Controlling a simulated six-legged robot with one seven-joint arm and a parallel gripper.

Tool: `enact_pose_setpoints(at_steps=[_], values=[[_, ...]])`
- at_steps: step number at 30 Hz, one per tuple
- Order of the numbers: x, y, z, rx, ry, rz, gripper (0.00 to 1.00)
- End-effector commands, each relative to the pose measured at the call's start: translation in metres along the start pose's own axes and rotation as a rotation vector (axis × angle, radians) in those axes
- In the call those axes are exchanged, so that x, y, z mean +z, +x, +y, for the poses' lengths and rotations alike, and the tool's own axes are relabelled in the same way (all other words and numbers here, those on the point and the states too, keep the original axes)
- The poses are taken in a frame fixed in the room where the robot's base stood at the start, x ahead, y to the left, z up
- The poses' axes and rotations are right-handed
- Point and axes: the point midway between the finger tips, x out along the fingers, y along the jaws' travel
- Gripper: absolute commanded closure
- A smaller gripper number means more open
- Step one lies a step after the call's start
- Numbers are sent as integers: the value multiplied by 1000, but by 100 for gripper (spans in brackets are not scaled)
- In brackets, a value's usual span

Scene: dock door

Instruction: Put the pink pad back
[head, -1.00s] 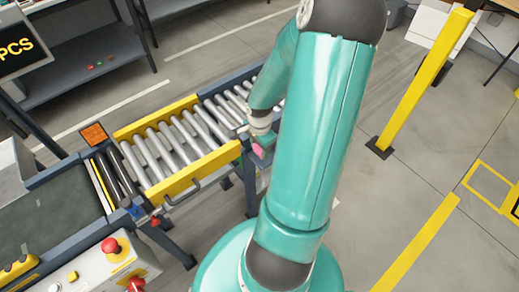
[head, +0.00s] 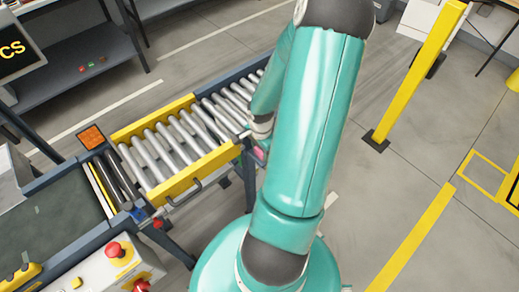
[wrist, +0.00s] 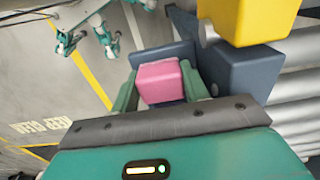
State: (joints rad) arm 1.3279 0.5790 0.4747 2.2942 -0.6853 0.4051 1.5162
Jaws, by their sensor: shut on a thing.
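The pink pad (wrist: 158,80) is a small block between the two green fingers of my gripper (wrist: 160,88) in the wrist view. My gripper is shut on it. Just behind the pad in that view is a dark blue part (wrist: 164,54); I cannot tell whether the pad touches it. In the head view only a small piece of the pink pad (head: 259,154) shows, low beside the end of the roller conveyor's yellow side. My forearm hides most of my gripper there.
The roller conveyor (head: 165,150) has yellow side rails (head: 190,172) with a black handle. A control box with a red button (head: 119,252) stands at lower left. A yellow post (head: 418,75) stands at right.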

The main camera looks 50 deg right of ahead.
Motion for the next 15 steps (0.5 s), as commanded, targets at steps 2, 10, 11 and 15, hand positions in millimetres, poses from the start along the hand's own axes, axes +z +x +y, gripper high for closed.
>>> enact_pose_setpoints(at_steps=[2,10,11,15], values=[[0,0,0,0,0,0,46],[0,0,0,0,-1,0,46],[0,0,-1,0,-1,0,46],[0,-10,-1,0,-1,2,46]])
